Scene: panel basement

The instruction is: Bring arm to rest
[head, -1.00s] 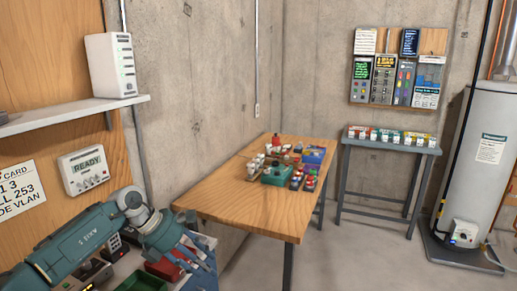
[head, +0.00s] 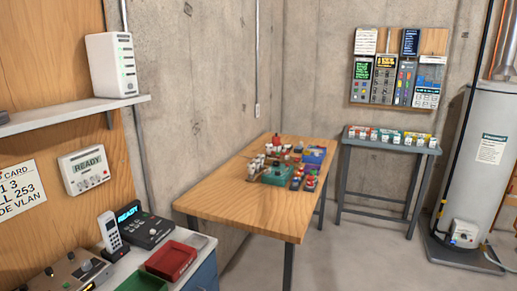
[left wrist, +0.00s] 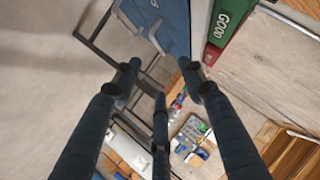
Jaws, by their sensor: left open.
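My left gripper (left wrist: 160,85) shows in the left wrist view with its dark fingers spread apart and nothing between them. Behind the fingers in that view are a blue cabinet front (left wrist: 160,18), a green tray marked GOOD (left wrist: 225,18) and a pale floor. My left arm and gripper are out of the head view. My right gripper is in neither view.
In the head view, a bench (head: 208,243) at lower left holds a red tray (head: 171,260), a green tray (head: 140,283), a handset (head: 110,235) and a control box (head: 58,272). A wooden table (head: 245,205) with several small items stands mid-view.

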